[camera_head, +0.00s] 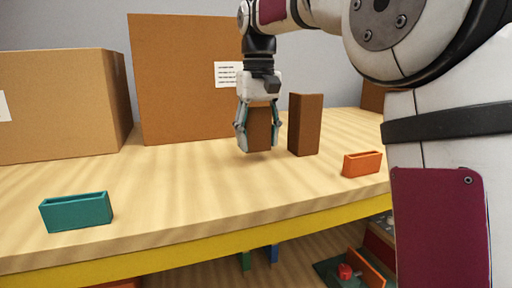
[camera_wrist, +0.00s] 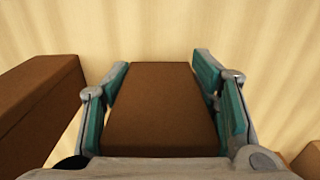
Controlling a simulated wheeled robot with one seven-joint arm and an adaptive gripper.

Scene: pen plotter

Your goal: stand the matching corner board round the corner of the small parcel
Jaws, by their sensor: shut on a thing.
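My gripper (camera_head: 259,140) points down near the middle of the table and is shut on a brown upright piece (camera_head: 260,125), probably a corner board. In the wrist view, the held piece (camera_wrist: 160,110) fills the space between the teal fingers; its L shape cannot be made out. A second, taller brown piece (camera_head: 305,124) stands upright just right of my gripper, apart from it. A lower, wide cardboard parcel (camera_head: 60,105) stands at the left, and a taller parcel (camera_head: 180,80) with a white label stands behind my gripper. I cannot tell whether the held piece touches the table.
A teal open-topped holder (camera_head: 76,212) sits at the front left, an orange one (camera_head: 362,163) at the right near the edge. Another brown box (camera_head: 373,97) shows partly behind my arm. The table (camera_head: 190,190) is clear at front centre. Items lie on a shelf below.

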